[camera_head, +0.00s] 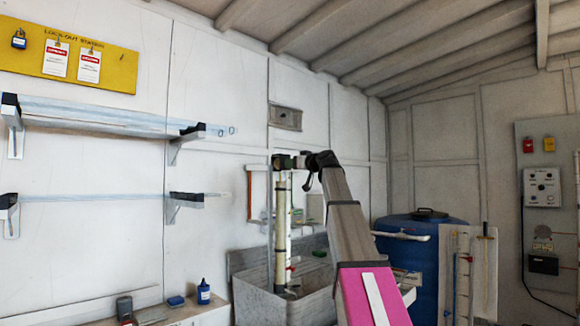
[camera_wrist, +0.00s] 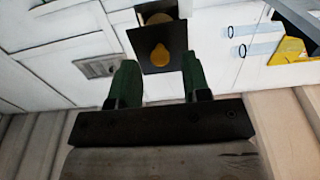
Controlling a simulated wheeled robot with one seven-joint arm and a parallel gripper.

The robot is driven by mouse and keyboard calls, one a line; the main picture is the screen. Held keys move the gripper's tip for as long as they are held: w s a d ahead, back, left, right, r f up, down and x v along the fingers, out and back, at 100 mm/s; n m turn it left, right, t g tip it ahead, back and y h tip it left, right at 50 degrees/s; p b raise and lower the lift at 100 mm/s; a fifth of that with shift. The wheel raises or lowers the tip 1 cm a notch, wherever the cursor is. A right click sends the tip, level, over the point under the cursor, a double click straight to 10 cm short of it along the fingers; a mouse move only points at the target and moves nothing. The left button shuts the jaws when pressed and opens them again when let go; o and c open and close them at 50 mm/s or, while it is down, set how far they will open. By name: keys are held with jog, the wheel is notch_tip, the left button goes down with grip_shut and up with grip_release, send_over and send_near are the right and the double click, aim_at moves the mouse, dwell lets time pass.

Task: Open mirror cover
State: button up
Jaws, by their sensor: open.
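My gripper (camera_head: 284,161) is at the end of my raised arm, near the top of a tall pale column (camera_head: 281,235) in the head view. In the wrist view its green fingers (camera_wrist: 159,62) are apart. Between or just beyond them is a dark square panel with a round yellow spot (camera_wrist: 160,55); this may be the mirror cover, but I cannot tell for sure. I cannot see whether the fingers touch it. A wood-framed panel (camera_head: 257,190) on the wall behind is partly hidden by the column.
The column stands in a grey basin (camera_head: 254,292). A blue barrel (camera_head: 430,222) is to the right. Shelves with clear tubes (camera_head: 85,113) and a yellow lockout board (camera_head: 105,72) are on the left wall. A wall vent (camera_head: 285,117) is above my gripper.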

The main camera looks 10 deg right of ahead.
aim_at(283, 162)
jog(key=shift+x, duration=1.2)
grip_shut()
jog(key=shift+r, duration=0.1)
